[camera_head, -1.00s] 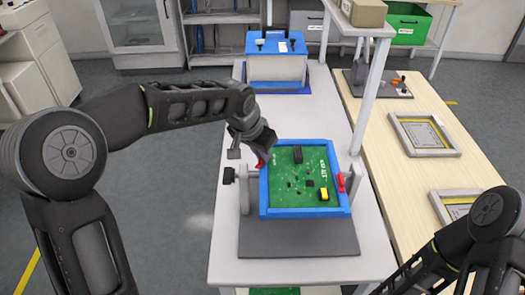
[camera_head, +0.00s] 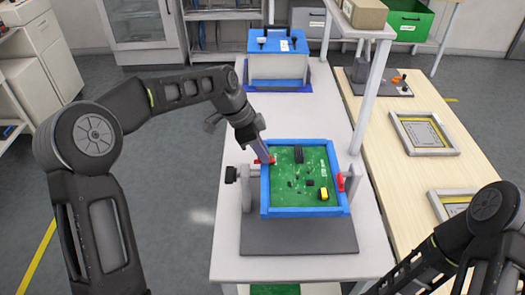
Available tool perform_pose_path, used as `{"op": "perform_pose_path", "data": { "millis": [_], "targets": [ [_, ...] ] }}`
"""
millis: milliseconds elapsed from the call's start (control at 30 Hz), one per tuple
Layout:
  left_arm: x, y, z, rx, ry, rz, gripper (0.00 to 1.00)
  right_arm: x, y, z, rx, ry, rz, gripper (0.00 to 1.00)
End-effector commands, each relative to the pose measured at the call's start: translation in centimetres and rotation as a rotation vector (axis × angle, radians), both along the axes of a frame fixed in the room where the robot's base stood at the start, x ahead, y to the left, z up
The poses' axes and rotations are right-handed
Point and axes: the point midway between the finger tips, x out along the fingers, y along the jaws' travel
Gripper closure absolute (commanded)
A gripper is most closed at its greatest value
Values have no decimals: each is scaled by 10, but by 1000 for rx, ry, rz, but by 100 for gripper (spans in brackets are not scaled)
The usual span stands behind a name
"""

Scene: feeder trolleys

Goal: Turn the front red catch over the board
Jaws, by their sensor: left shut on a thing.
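The green circuit board (camera_head: 305,178) sits in a blue frame (camera_head: 300,212) held between two grey posts on a dark base plate. One red catch (camera_head: 272,161) is at the left edge of the frame, near its far corner. My left gripper (camera_head: 265,156) reaches down from the far left and is shut on this catch, partly hiding it. The catch lies across the frame edge with its tip at the board. A second red catch (camera_head: 340,182) is on the right side of the frame, clear of my grippers. My right arm shows at the lower right; its gripper is out of view.
A blue-topped box (camera_head: 277,62) stands at the far end of the white table (camera_head: 230,262). A grey post with a black knob (camera_head: 231,174) stands left of the frame. A shelf leg (camera_head: 370,90) rises on the right, beside a wooden bench with grey frames.

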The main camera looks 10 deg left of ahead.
Motion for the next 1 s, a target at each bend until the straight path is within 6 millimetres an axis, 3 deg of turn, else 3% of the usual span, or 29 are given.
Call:
{"op": "perform_pose_path", "data": {
  "millis": [667, 700, 1000],
  "targets": [
    [1, 1, 0, 3, -1, -97, 100, 0, 0, 1, 0, 0, 0, 64],
    [1, 1, 0, 3, -1, -97, 91, 0, 0, 1, 0, 1, 0, 64],
    [1, 1, 0, 2, -1, -95, 70, 0, 0, 1, 0, 0, 0, 64]
  ]
}}
